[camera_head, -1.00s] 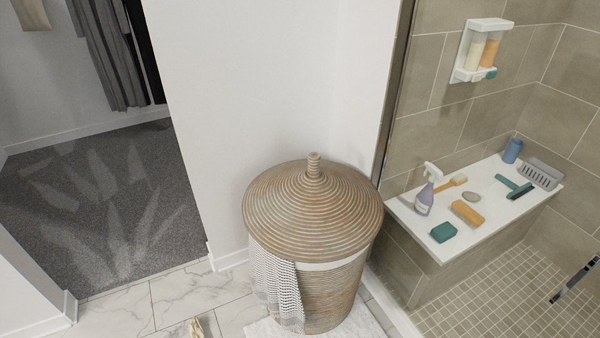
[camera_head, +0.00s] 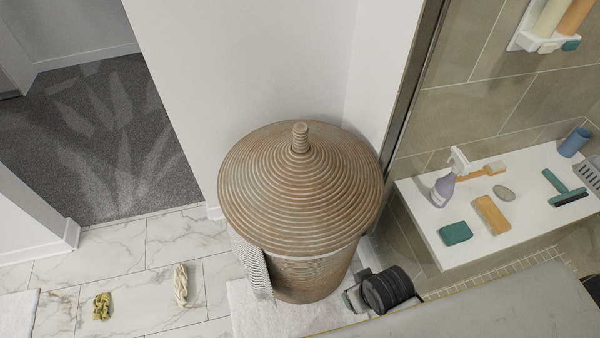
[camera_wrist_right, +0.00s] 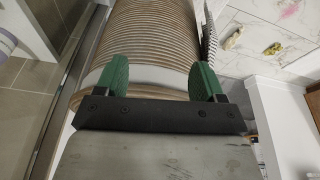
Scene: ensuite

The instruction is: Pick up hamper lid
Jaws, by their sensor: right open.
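The hamper lid (camera_head: 262,190) is a wide, ribbed tan cone with a knob handle (camera_head: 300,138) on top. It sits on the woven hamper (camera_head: 312,278) in the head view. The wrist view shows the hamper's ribbed side (camera_wrist_right: 150,35) and a pale band (camera_wrist_right: 155,80) close ahead. My right gripper (camera_wrist_right: 160,82) is open and empty, its green fingers spread in front of the band. My left gripper is out of view.
A patterned towel (camera_head: 258,272) hangs from the hamper, which stands on a white mat (camera_head: 245,312). Two crumpled cloths (camera_head: 181,285) (camera_head: 102,306) lie on the marble floor.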

